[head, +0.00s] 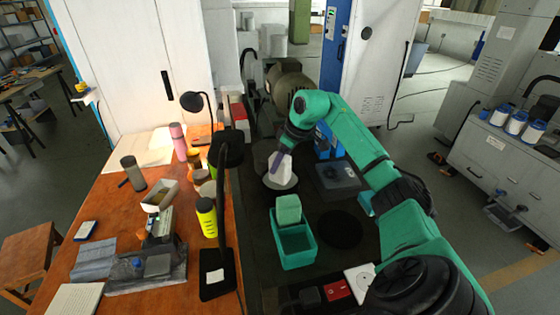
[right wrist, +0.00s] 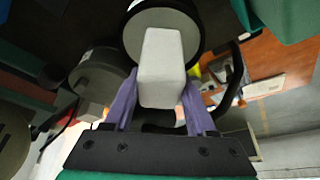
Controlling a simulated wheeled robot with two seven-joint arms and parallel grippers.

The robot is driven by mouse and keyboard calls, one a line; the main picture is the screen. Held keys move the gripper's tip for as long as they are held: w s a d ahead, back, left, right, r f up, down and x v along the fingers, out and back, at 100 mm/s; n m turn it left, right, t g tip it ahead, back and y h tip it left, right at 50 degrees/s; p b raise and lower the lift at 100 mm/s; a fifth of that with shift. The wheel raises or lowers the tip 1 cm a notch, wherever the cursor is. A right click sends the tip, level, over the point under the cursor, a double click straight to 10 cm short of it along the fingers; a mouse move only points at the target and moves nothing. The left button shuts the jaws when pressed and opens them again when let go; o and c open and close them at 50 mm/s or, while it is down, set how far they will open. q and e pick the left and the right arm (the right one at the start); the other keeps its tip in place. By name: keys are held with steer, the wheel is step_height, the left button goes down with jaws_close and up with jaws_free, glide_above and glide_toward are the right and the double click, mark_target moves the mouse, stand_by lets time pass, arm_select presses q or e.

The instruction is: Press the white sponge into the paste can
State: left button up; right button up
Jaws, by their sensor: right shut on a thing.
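The white sponge (head: 281,168) is a pale block held upright between the purple fingers of my right gripper (head: 279,158), which is shut on it. It also shows large in the right wrist view (right wrist: 162,68). Below it in the head view is a round, dark-rimmed can with a pale surface, seemingly the paste can (head: 283,186). In the right wrist view the can (right wrist: 184,30) lies behind the far end of the sponge. The sponge overlaps the can's pale surface; I cannot tell whether they touch. My left gripper is not in view.
A teal bin (head: 294,249) holding a green block (head: 288,209) stands just in front of the can. A dark square plate (head: 338,178) lies to the right. A black desk lamp (head: 222,200) and a yellow bottle (head: 206,217) stand to the left, by the wooden table (head: 120,215).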

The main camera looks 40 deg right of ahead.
step_height(320, 180, up, 7)
steer(key=p, duration=0.5)
steer(key=shift+f+p, duration=0.15)
steer(key=shift+p, duration=0.2)
steer(key=shift+f, duration=0.1)
